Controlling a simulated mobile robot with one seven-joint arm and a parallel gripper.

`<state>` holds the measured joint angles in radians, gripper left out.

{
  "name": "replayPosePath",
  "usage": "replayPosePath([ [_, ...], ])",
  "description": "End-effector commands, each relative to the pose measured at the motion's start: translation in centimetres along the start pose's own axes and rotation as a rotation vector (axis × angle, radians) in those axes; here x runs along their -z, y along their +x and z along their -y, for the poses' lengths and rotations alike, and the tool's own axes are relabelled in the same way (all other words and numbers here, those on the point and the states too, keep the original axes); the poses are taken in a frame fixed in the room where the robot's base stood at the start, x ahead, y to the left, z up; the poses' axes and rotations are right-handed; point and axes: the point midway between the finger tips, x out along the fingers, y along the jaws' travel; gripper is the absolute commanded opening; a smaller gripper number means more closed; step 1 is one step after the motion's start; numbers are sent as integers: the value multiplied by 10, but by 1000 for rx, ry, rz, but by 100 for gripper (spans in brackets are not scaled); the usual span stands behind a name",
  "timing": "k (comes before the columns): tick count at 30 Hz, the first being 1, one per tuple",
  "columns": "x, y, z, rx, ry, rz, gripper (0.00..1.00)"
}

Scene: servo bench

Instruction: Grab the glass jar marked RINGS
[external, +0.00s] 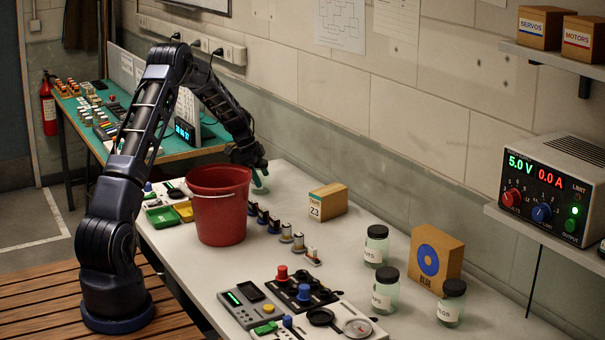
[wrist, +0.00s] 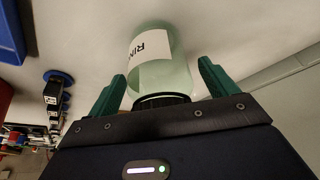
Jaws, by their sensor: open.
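The glass jar marked RINGS shows in the wrist view (wrist: 160,68), pale green with a dark lid and a white label on which "RIN" can be read. My gripper (wrist: 161,88) is open, with one green finger on each side of the jar near its lid; whether either finger touches it I cannot tell. In the external view my gripper (external: 257,170) is low over the bench behind the red bucket, and a pale part of the jar (external: 260,187) shows just below it; the rest is hidden.
The red bucket (external: 219,212) stands close in front of my gripper. A row of small servos (external: 285,233) and a tan box (external: 328,202) lie to its right. Several other dark-lidded jars (external: 386,290) stand further right, around a box with a blue ring (external: 450,262). The wall runs behind.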

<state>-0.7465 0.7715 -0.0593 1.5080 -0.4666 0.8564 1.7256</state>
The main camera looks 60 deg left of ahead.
Motion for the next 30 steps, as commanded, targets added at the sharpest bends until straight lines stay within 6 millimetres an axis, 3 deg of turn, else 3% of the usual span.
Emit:
replayPosePath([
  [1, 0, 0, 0, 0, 0, 0, 79],
  [8, 0, 0, 0, 0, 0, 0, 34],
  [20, 4, -10, 0, 2, 1, 0, 33],
  [26, 18, -44, 1, 4, 1, -1, 33],
  [30, 32, -78, 1, 4, 1, -1, 33],
])
